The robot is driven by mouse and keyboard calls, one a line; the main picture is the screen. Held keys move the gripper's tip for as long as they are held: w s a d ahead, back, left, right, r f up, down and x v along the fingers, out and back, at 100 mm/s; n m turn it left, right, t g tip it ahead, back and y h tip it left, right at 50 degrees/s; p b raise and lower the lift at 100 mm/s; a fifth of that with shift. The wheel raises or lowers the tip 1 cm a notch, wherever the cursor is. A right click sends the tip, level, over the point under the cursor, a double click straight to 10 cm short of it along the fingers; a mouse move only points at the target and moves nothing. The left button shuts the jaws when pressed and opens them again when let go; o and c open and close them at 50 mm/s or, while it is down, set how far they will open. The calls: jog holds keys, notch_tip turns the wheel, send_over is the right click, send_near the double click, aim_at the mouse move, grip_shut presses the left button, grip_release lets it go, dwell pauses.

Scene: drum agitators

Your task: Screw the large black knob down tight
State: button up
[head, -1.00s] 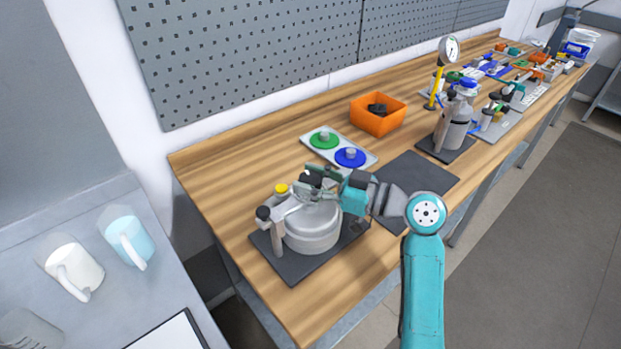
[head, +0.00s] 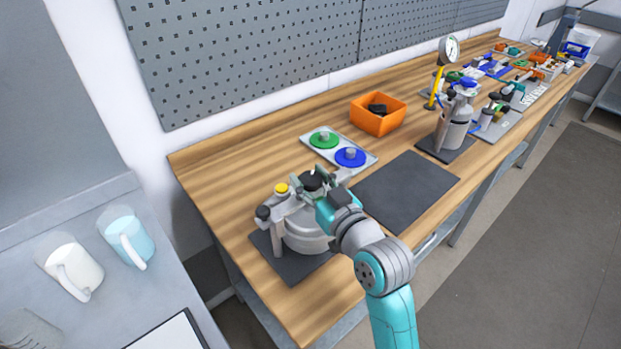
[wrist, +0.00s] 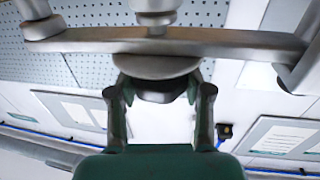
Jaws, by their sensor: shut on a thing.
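The metal drum (head: 304,235) stands on a dark mat near the bench's left end, with a metal crossbar (wrist: 190,40) over its top. My gripper (wrist: 160,100) has its two fingers on either side of a black knob (wrist: 158,92) below the crossbar in the wrist view, and is shut on it. In the head view my gripper (head: 318,184) is at the top of the drum, and the black knob (head: 311,180) shows partly beside the fingers. The knob's underside and thread are hidden.
A smaller black knob (head: 263,212) and a yellow knob (head: 281,188) sit on the drum's left side. A plate with green (head: 323,139) and blue (head: 350,157) discs, an orange bin (head: 378,116) and an empty dark mat (head: 408,190) lie beyond. Another drum (head: 455,122) stands farther right.

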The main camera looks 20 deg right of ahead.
jog(key=m+h, duration=0.3)
jog(key=h, duration=0.2)
jog(key=shift+a+r, duration=0.1)
jog(key=shift+a, duration=0.05)
jog(key=shift+m+g+h, duration=0.4)
jog(key=shift+m+h, duration=0.9)
jog(key=shift+h, duration=0.6)
jog(key=shift+m+h, duration=0.3)
jog(key=shift+h, duration=0.1)
jog(key=o, duration=1.2)
jog(key=v, duration=1.2)
jog(key=shift+r, duration=0.15)
